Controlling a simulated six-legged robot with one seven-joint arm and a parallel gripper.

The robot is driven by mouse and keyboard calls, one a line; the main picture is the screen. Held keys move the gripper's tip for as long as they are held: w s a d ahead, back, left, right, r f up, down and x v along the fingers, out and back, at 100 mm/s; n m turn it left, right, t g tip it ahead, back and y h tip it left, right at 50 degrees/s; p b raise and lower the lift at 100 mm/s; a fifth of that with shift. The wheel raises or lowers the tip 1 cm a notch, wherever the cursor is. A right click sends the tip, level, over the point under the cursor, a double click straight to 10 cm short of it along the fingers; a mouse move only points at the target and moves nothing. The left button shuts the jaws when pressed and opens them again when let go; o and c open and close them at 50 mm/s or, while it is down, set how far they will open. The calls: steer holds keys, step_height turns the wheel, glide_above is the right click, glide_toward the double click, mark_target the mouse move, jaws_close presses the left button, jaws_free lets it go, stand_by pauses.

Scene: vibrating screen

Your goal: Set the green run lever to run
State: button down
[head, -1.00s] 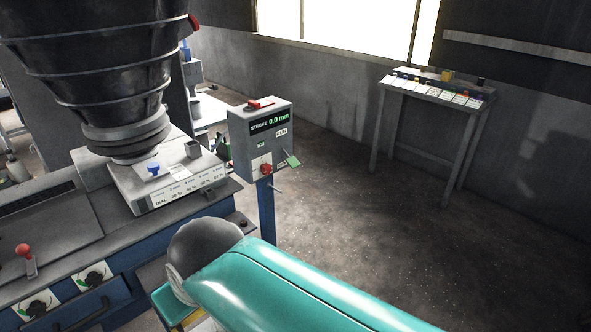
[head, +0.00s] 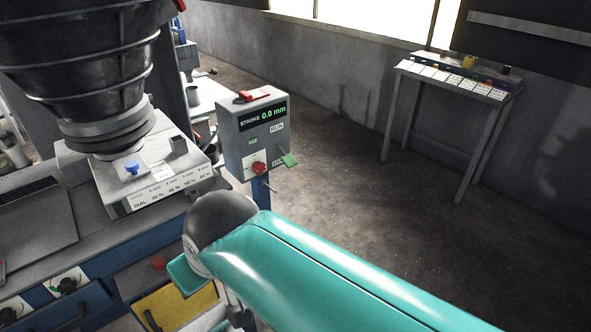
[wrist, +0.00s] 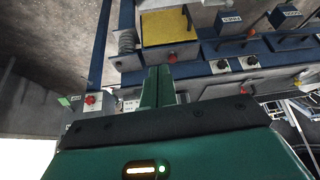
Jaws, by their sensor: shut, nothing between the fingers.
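The green run lever (head: 289,160) sticks out from the lower right of the grey control box (head: 240,148), whose display reads STROKE 0.0 mm. It points right and slightly down, below a RUN label; a second label beneath it is partly covered. In the wrist view, the lever (wrist: 64,101) is a small green patch at the left, beside the box's red knob (wrist: 91,100). My gripper (wrist: 158,72) is shut and empty in the wrist view, right of the lever and apart from it. In the head view my teal arm hides most of the gripper.
A red knob (head: 259,168) is on the box's front, and a red switch (head: 258,94) on top. The screen machine with a dial plate (head: 165,192) stands left. A yellow panel (head: 175,303) is below. Open floor separates the box from a side table (head: 462,83).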

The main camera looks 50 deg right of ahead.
steer(key=w+d+f+m+g+y, duration=0.2)
steer(key=w+f+m+y, duration=0.35)
steer(key=w, duration=0.25)
steer(key=w+d+f+m+g+y, duration=0.2)
steer(key=w+f+m+y, duration=0.4)
steer(key=w, duration=0.3)
steer(key=w+d+f+m+t+y, duration=0.1)
steer(key=w+d+m+t, duration=0.1)
steer(key=d+t, duration=0.1)
steer(key=w+d+f+m+t+y, duration=0.2)
steer(key=d+t, duration=0.1)
steer(key=d, duration=0.2)
steer(key=w+d+f+m+t+y, duration=0.1)
steer(key=w+d+m+t, duration=0.1)
steer(key=d, duration=0.3)
steer(key=shift+w+f+m+t+y, duration=0.25)
steer(key=shift+w+f+t+y, duration=0.15)
steer(key=shift+t, duration=0.1)
steer(key=s+d+f+m+t+h, duration=0.2)
steer(key=d+m+t+h, duration=0.3)
steer(key=d, duration=0.3)
steer(key=s+d+f+m+t+h, duration=0.2)
steer(key=d+f+m+t+h, duration=0.3)
steer(key=d+m+h, duration=0.3)
steer(key=s+d+f+m+t+h, duration=0.2)
steer(key=d+m+t+h, duration=0.3)
steer(key=d, duration=0.5)
steer(key=shift+s+f+m+t+h, duration=0.2)
steer(key=shift+f+m+t+h, duration=0.2)
steer(key=shift+f+m+h, duration=0.35)
